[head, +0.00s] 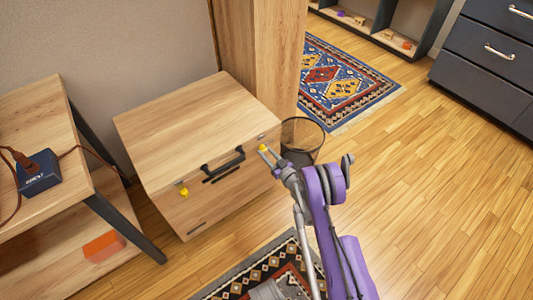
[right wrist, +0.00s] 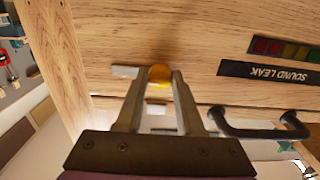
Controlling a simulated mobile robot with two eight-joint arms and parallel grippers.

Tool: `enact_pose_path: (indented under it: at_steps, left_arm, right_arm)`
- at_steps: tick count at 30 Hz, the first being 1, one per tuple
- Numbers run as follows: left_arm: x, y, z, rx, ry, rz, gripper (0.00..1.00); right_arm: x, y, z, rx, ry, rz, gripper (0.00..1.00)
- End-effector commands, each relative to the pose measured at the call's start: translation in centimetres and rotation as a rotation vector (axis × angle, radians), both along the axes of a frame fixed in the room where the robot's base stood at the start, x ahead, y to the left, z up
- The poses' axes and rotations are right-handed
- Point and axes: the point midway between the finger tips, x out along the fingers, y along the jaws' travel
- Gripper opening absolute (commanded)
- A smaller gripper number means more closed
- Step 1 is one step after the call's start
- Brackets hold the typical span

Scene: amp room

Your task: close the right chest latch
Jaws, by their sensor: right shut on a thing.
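The wooden chest (head: 205,120) stands on the floor with its lid down. Its front has a black handle (head: 224,166) and a yellow latch near each end. The right latch (head: 263,148) is at the tip of my right gripper (head: 267,156). The left latch (head: 184,191) is free. My left gripper is not in view.
A dark mesh bin (head: 301,135) stands close by the chest's right side, behind my right gripper. A wooden shelf (head: 45,190) with a blue box (head: 38,172) is on the left. A patterned rug (head: 345,85) lies behind. The floor at right is clear.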

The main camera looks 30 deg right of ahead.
Motion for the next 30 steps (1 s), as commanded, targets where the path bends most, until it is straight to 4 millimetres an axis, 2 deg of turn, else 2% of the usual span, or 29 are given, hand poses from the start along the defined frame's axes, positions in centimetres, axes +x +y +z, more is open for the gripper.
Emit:
enact_pose_path:
  at_steps: [2, 16, 30]
  left_arm:
    - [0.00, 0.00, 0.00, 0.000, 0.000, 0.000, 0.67]
    - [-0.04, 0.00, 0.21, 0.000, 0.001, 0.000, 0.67]
    - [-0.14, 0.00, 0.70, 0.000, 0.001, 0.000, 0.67]
  right_arm:
    - [0.01, -0.02, 0.01, 0.000, 0.000, -0.001, 0.00]
    - [0.03, -0.07, 0.05, -0.067, -0.005, -0.001, 0.00]
    - [0.07, -0.24, 0.08, -0.448, -0.035, -0.001, 0.00]
